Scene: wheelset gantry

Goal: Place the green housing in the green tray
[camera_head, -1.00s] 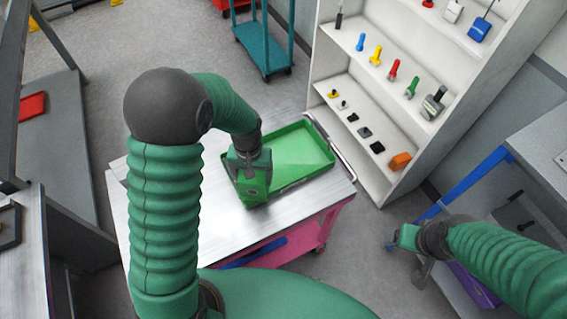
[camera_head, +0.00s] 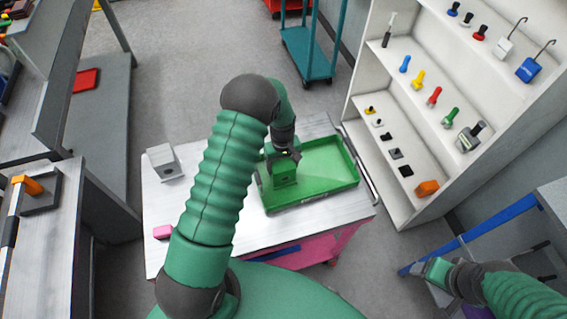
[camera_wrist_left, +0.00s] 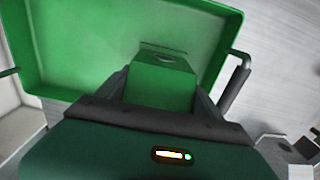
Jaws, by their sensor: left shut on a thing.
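The green housing (camera_head: 285,177) is a blocky green part in my left gripper (camera_head: 283,158). In the head view it is over the left part of the green tray (camera_head: 335,172), which lies on the cart top. In the left wrist view the housing (camera_wrist_left: 163,84) sits between the two dark fingers, with the tray floor (camera_wrist_left: 85,40) behind it. I cannot tell whether its underside touches the tray. My right gripper (camera_head: 434,271) is at the lower right, away from the cart; its jaws are too unclear to read.
A grey housing (camera_head: 165,161) and a pink block (camera_head: 162,232) are on the cart top (camera_head: 190,200). A white shelf (camera_head: 402,200) with small tools stands at right. A teal trolley (camera_head: 309,60) is at the back. A workbench (camera_head: 45,240) is at left.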

